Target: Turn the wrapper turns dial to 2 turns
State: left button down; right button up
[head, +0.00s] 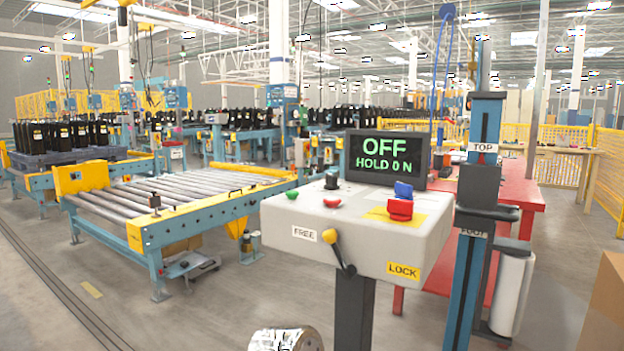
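A pale grey control box (359,233) stands on a dark post in the middle right. A small black knob (331,180) stands on its top near the back edge; I see no turns marks by it, so I cannot tell its setting. A green button (292,195) and a red button (331,202) sit nearby. A blue switch (403,190) and a larger red switch (400,209) stand at the yellow plate. The screen (387,159) behind reads OFF, HOLD 0 N in green. Neither of my grippers is in view.
A lever with a yellow knob (330,236) hangs on the box's front between FREE and LOCK labels. A blue mast (480,200) with a white film roll (511,290) stands right, before a red table (530,184). A roller conveyor (165,196) lies left.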

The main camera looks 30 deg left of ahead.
aim_at(330, 181)
jog(key=k+j+z, duration=0.1)
jog(key=j, duration=0.3)
jog(key=k+j+z, duration=0.1)
jog(key=j, duration=0.3)
jog(key=k+j, duration=0.2)
jog(key=j, duration=0.2)
jog(key=k+j+z, duration=0.15)
jog(key=j, duration=0.25)
jog(key=k+j+z, duration=0.1)
jog(key=j, duration=0.3)
